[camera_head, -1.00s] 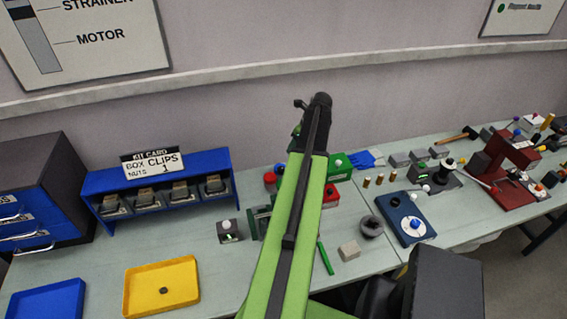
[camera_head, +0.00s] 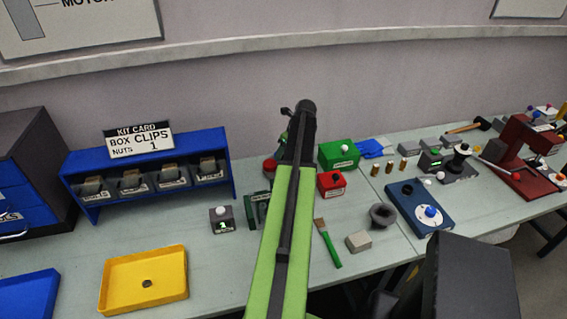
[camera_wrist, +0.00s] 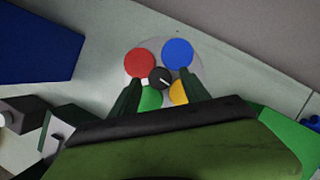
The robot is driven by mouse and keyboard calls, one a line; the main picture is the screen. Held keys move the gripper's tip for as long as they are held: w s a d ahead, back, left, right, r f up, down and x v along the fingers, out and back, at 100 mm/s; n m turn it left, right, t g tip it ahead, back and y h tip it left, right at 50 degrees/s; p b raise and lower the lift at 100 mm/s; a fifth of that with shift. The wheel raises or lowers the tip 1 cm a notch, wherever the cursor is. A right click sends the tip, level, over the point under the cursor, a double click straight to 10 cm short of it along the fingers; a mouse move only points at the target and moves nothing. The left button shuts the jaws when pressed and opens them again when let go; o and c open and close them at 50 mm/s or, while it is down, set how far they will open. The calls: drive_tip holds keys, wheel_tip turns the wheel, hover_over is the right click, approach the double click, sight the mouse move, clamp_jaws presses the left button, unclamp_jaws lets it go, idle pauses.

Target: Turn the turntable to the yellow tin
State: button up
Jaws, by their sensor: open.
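The turntable shows in the wrist view as a pale grey disc (camera_wrist: 208,64) carrying a red tin (camera_wrist: 140,63), a blue tin (camera_wrist: 178,53), a green tin (camera_wrist: 150,99) and a yellow tin (camera_wrist: 179,92). A black hub (camera_wrist: 161,78) with a white pointer mark sits in the middle. The mark points down-right, roughly toward the yellow tin. My gripper (camera_wrist: 161,92) is open above the turntable, its fingers overlapping the green and yellow tins in the picture. In the head view my arm hides most of the turntable; only the red tin (camera_head: 270,168) shows at its left.
A green box (camera_head: 338,154) and a red box (camera_head: 331,182) stand right of my arm. A grey device with a white knob (camera_head: 221,220) is at left. A brush (camera_head: 328,244), grey block (camera_head: 359,241) and yellow tray (camera_head: 145,281) lie nearer the front.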

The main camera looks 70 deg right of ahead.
drive_tip(key=shift+w+f, duration=0.15)
drive_tip(key=shift+f, duration=0.35)
drive_tip(key=shift+r, duration=0.1)
clamp_jaws()
idle(1.0)
